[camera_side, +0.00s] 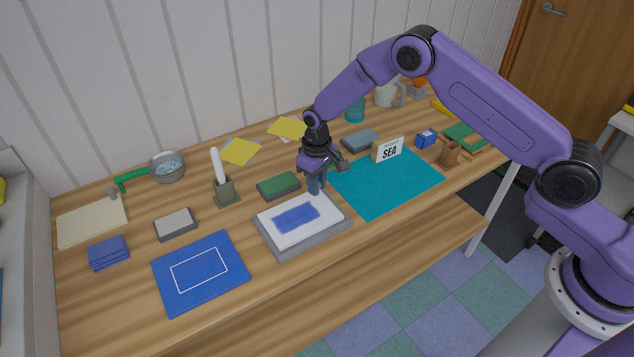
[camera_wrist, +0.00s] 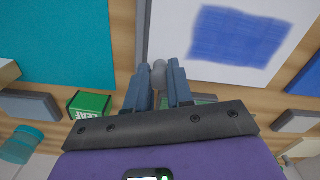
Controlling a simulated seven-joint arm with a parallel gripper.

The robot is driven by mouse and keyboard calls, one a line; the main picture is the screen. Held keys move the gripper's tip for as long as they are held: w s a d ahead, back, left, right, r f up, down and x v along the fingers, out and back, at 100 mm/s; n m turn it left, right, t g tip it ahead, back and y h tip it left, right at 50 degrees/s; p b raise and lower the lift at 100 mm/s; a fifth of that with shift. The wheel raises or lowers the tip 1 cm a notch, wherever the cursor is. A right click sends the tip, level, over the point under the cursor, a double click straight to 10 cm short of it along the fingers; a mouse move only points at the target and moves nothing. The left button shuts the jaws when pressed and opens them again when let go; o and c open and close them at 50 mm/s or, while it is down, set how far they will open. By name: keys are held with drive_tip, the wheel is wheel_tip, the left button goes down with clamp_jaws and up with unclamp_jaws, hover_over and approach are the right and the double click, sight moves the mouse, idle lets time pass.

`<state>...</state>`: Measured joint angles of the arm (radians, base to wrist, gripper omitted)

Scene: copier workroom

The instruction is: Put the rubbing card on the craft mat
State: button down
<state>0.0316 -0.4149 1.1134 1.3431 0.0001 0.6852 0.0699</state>
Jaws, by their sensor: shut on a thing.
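The rubbing card (camera_side: 262,222) appears to be the white-topped grey slab with a blue scribbled patch, left of the teal mat; its patch also shows in the wrist view (camera_wrist: 238,38). My gripper (camera_side: 315,188) points down at the slab's back right corner. In the wrist view its fingers (camera_wrist: 160,85) close around a small grey rounded piece, apparently a knob on the slab's edge. Whether the slab is raised cannot be told. A plain teal mat (camera_side: 395,187) lies to the right and a blue mat with a white outline (camera_side: 200,268) to the left; either could be the craft mat.
A green block (camera_side: 279,186) is behind the slab. A SEA sign (camera_side: 387,150) stands at the teal mat's back edge. A green LEAF block (camera_wrist: 88,103) and a grey-blue block (camera_side: 360,140) are near. A white stick in a holder (camera_side: 225,190) stands left. Both mats are bare.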

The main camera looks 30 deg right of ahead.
drive_tip(key=c, duration=1)
unclamp_jaws()
drive_tip(key=shift+f, duration=0.1)
drive_tip(key=shift+f, duration=0.2)
wheel_tip(320, 180, up, 18)
drive_tip(key=shift+f, duration=0.25)
